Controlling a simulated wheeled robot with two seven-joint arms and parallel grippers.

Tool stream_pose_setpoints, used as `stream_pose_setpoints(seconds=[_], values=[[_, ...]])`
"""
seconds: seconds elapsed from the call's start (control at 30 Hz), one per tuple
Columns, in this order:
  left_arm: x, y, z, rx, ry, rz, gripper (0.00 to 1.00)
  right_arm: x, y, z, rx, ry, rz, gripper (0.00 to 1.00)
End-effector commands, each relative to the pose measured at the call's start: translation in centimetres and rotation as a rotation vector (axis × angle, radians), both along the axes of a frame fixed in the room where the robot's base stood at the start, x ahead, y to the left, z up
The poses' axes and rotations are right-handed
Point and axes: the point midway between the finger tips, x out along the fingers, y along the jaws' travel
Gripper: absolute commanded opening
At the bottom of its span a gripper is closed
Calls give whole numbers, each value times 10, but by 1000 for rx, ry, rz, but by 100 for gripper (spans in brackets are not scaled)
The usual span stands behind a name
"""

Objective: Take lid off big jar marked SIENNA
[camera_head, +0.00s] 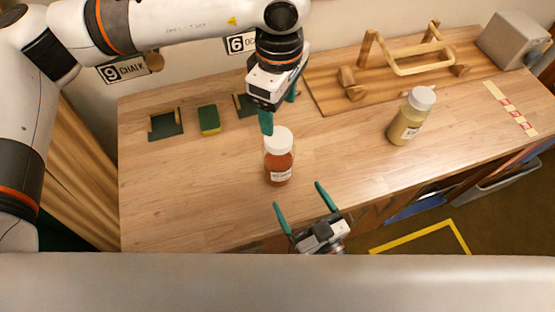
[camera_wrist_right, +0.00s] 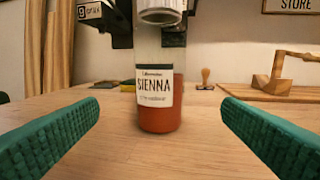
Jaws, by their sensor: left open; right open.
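The big SIENNA jar (camera_head: 279,165) stands upright on the table, with reddish-brown pigment in clear glass and a white lid (camera_head: 279,139) on top. In the right wrist view the jar (camera_wrist_right: 160,105) shows its label, and its lid (camera_wrist_right: 161,12) is partly cut off by the top edge. My left gripper (camera_head: 279,112) is open, just above and behind the lid; I cannot tell whether it touches it. My right gripper (camera_head: 298,195) is open and empty at the table's front edge, its fingers pointing at the jar with a gap before it.
A second white-lidded jar (camera_head: 407,119) with yellowish contents stands to the right. A wooden rack (camera_head: 410,62) is at the back right, by a grey box (camera_head: 513,40). A green and yellow sponge (camera_head: 208,120) and dark green holders (camera_head: 165,126) lie at the back left.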

Motion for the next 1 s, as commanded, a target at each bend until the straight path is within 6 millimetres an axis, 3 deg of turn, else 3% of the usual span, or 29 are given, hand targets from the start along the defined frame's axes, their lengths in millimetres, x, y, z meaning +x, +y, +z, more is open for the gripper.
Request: stream_pose_setpoints(seconds=[0.3,0.5,0.97,1.0], values=[[-1,-1,0,-4,3,0,69,55,29,1,4,-1,-1,88],[-1,-1,0,-5,4,0,69,80,42,1,3,-1,0,88],[-1,-1,0,-5,5,0,69,92,48,1,1,0,2,88],[-1,-1,0,-5,5,0,69,92,48,1,1,0,2,85]])
